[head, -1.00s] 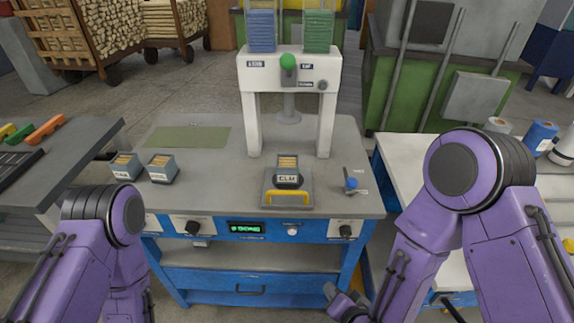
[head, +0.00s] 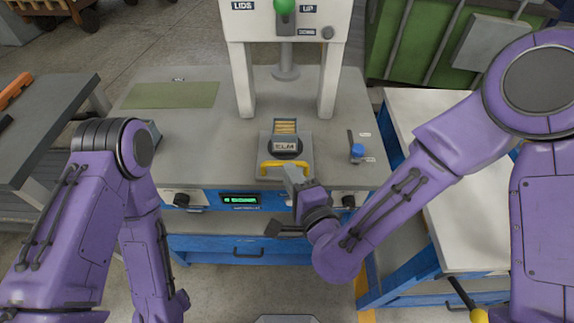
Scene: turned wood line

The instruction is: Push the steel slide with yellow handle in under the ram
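The steel slide (head: 265,147) lies on the bench top, in front of the white press frame (head: 244,75). Its yellow handle (head: 264,169) faces me. On the slide sits a small box with a wood-coloured slatted part (head: 285,127) and a dark round piece marked ELM (head: 285,146). The ram (head: 286,62) hangs between the press legs, behind the slide. My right gripper (head: 279,198) is at the bench's front edge with its fingers spread and nothing between them. Its upper fingertip overlaps the handle; I cannot tell whether they touch.
A blue knob (head: 357,151) stands on the bench right of the slide. A green mat (head: 171,95) lies at the back left. A green-lit display (head: 240,199) and dark knobs are on the front panel. A white side table (head: 455,190) stands to the right.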

